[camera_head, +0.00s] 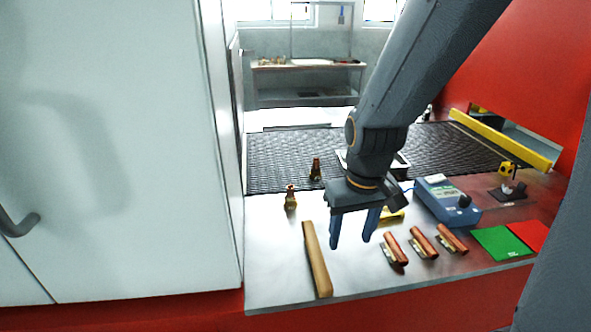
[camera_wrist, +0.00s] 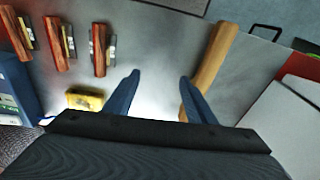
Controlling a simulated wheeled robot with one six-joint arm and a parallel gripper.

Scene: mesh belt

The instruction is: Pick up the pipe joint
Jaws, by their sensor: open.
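Two small brown, brass-like fittings stand upright at the left of the metal worktop; the nearer fitting (camera_head: 291,198) is on bare metal and the farther fitting (camera_head: 315,169) is by the mesh belt. They look most like pipe joints, but I cannot tell for sure. My gripper (camera_head: 351,242) points down above the worktop, to the right of and nearer than both fittings. Its two blue fingers are apart with nothing between them, as the wrist view also shows (camera_wrist: 159,80). Neither fitting shows in the wrist view.
A wooden bar (camera_head: 317,262) lies left of my fingers. Several red-brown handled blocks (camera_head: 395,249) lie to the right. Behind them are a blue meter (camera_head: 447,201), a yellow item (camera_wrist: 85,99) and the black mesh belt (camera_head: 280,152). A white cabinet (camera_head: 120,150) closes off the left.

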